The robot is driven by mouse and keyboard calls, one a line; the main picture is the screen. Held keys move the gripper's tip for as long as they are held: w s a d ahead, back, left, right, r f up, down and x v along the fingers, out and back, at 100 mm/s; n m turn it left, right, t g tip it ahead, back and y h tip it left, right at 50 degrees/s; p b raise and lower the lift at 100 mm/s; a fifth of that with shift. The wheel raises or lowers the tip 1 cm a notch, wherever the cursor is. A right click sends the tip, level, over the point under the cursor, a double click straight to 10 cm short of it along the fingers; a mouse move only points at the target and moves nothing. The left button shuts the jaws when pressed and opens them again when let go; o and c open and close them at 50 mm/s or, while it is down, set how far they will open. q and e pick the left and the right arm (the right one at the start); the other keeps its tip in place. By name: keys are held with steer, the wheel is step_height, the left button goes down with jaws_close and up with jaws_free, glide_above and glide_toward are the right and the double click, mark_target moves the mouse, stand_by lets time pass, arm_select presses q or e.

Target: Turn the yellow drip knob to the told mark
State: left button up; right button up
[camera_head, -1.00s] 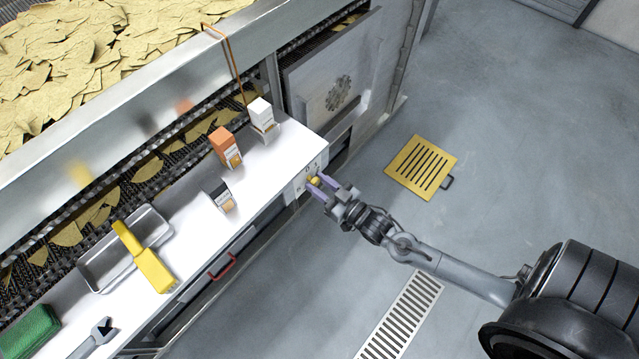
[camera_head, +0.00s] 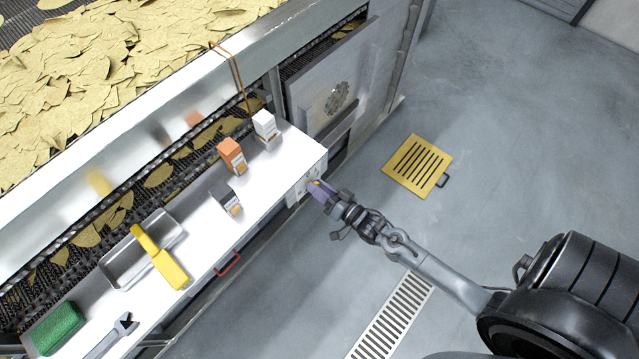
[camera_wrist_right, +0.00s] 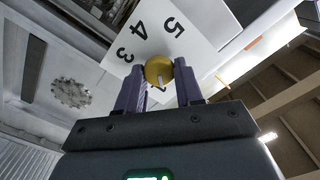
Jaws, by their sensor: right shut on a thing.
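The yellow knob (camera_wrist_right: 158,70) sits on a white panel (camera_wrist_right: 196,45) with black numerals. In the right wrist view, 5, 4 and 3 can be read around the knob's upper and left side. A pale pointer mark on the knob faces down toward the gripper; the numeral there is mostly hidden. My right gripper (camera_wrist_right: 158,86) has its purple fingers shut on the knob, one on each side. In the head view the right gripper (camera_head: 322,190) is at the end face of the white counter, and its fingers largely cover the knob. My left gripper is not in view.
The white counter (camera_head: 285,165) holds white (camera_head: 265,125), orange (camera_head: 231,155) and dark (camera_head: 226,198) boxes, a metal tray (camera_head: 118,268), a yellow-handled tool (camera_head: 160,257), a green pad (camera_head: 58,328) and a wrench (camera_head: 112,335).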

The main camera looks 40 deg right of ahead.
steer(key=m+p, duration=0.7)
steer(key=m, duration=0.4)
steer(key=shift+f+m, duration=0.1)
steer(key=shift+m, duration=0.3)
steer(key=shift+f, duration=0.1)
steer(key=o, duration=1)
